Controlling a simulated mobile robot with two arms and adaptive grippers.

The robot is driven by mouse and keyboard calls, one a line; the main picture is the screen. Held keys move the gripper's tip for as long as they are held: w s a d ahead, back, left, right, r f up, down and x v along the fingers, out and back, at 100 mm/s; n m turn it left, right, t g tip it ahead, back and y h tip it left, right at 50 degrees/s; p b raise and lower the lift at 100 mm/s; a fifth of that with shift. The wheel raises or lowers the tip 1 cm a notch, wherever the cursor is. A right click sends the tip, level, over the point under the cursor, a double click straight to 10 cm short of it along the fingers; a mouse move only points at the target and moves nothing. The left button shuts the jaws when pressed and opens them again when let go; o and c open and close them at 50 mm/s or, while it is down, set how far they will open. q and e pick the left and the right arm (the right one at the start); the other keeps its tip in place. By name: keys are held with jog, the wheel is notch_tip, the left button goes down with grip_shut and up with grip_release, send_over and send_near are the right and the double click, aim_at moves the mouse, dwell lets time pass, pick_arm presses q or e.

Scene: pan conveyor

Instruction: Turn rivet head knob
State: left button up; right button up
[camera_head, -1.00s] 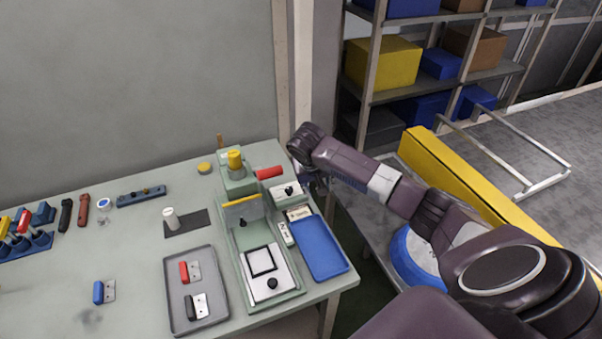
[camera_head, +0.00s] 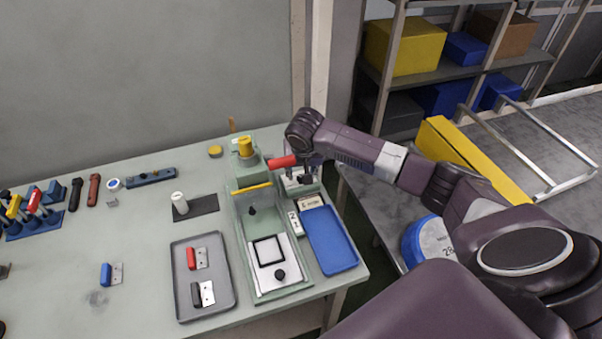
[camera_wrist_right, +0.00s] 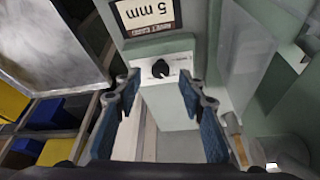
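A small box with a white panel (camera_head: 299,186) stands at the right back of the green machine. In the right wrist view its black round knob (camera_wrist_right: 160,68) shows on the white panel (camera_wrist_right: 172,73). Above it in that picture is a "5 mm" label (camera_wrist_right: 146,13) with small print that looks like "rivet head". My right gripper (camera_wrist_right: 160,88) is open, its two blue-padded fingers apart on either side of the knob, with no visible contact. In the head view my right gripper (camera_head: 305,172) is over the box and partly hides it. My left gripper is not in view.
A red handle (camera_head: 282,161) sticks out close to my right gripper, beside a yellow-capped post (camera_head: 245,147). A blue tray (camera_head: 330,240) lies in front of the box. A grey tray (camera_head: 226,297) holds red and dark parts. A shelf rack (camera_head: 480,74) stands behind.

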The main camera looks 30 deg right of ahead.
jog(key=shift+x, duration=1.05)
grip_shut()
